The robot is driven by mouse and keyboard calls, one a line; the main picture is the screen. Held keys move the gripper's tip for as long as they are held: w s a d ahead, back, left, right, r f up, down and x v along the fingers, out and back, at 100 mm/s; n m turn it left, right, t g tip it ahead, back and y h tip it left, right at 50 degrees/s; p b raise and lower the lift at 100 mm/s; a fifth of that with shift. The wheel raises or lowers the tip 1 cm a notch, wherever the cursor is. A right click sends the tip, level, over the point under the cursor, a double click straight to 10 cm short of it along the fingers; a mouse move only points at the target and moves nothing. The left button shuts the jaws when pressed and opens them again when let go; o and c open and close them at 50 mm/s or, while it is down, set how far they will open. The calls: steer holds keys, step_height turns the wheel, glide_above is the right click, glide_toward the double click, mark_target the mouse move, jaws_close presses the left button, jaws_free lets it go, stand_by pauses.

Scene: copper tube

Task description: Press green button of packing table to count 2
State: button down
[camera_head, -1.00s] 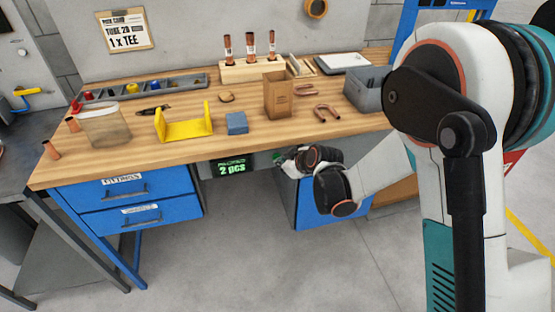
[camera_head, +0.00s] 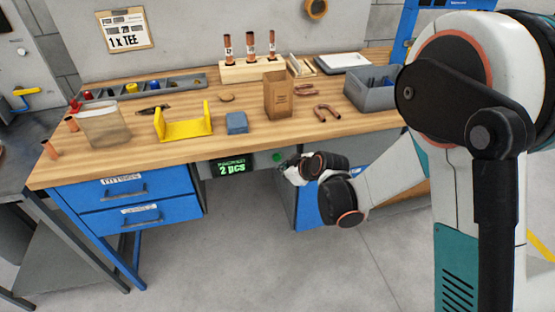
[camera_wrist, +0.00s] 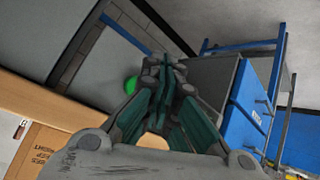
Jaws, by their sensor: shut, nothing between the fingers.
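The packing table's wooden top (camera_head: 290,133) fills the middle of the head view. Under its front edge a dark counter display (camera_head: 232,168) reads "2 pcs" in green. Just right of the display is the green button (camera_head: 278,157), clear of my gripper in the head view. The green button also shows in the wrist view (camera_wrist: 131,85), partly behind my gripper's fingers. My gripper (camera_head: 287,166) is close in front of the table edge, slightly right of and below the button, with a visible gap. In the wrist view my gripper (camera_wrist: 172,75) has its fingers together and empty.
Blue drawers (camera_head: 125,200) hang below left. Open floor lies in front.

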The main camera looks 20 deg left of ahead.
steer(key=s+d, duration=0.2)
steer(key=s, duration=0.1)
steer(key=shift+s+d, duration=0.1)
steer(key=shift+s, duration=0.15)
stand_by(0.6)
